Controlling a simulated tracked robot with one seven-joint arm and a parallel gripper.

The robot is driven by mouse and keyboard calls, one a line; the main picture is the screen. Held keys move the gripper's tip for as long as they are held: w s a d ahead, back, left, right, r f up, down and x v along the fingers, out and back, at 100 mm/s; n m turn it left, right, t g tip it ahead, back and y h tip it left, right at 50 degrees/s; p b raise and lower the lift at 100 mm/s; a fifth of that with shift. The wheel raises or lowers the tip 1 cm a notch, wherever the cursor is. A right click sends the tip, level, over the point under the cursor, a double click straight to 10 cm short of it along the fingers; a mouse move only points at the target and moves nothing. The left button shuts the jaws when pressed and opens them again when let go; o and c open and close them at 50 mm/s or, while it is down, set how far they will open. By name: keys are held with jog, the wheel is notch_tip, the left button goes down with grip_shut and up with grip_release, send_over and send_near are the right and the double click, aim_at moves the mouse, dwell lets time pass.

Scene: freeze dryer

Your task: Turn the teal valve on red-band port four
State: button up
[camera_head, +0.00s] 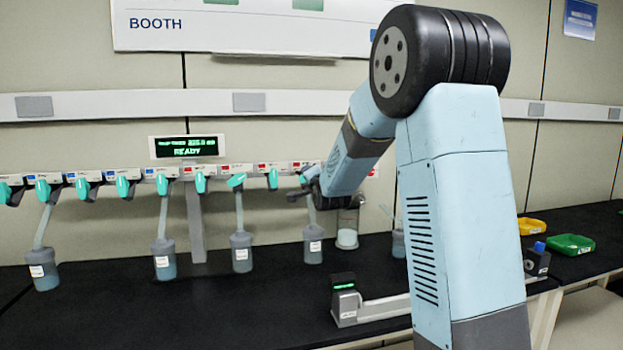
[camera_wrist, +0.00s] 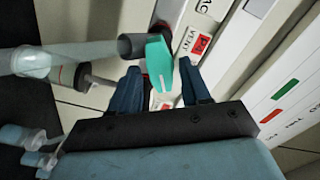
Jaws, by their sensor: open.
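My open gripper (camera_wrist: 158,74) has one dark finger on either side of the handle. The handle lies between the fingertips, with gaps visible; I cannot tell whether either finger touches it. In the head view, my gripper (camera_head: 299,193) is at the right end of the manifold (camera_head: 236,169), and it largely hides the valve there. Other red-band valves, such as this teal one (camera_head: 272,179), are to its left.
Flasks hang below the manifold, including one (camera_head: 313,246) under my gripper. A clear vessel (camera_head: 347,228) stands just right. A display reading READY (camera_head: 187,146) is above the ports. A small device with a rail (camera_head: 347,300) sits on the black bench (camera_head: 240,315), whose front is mostly clear.

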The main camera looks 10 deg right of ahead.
jog(key=shift+d, duration=0.1)
grip_shut()
dwell(0.3)
jog(key=shift+f+n, duration=0.1)
jog(key=shift+n, duration=0.2)
jog(key=n, duration=0.9)
jog(key=shift+a, duration=0.2)
jog(key=n, duration=0.7)
jog(key=shift+s+a, duration=0.1)
jog(key=shift+a, duration=0.1)
jog(key=n, duration=0.3)
jog(key=shift+a+f+n, duration=0.1)
jog(key=shift+n, duration=2)
jog(key=shift+a+f, duration=0.1)
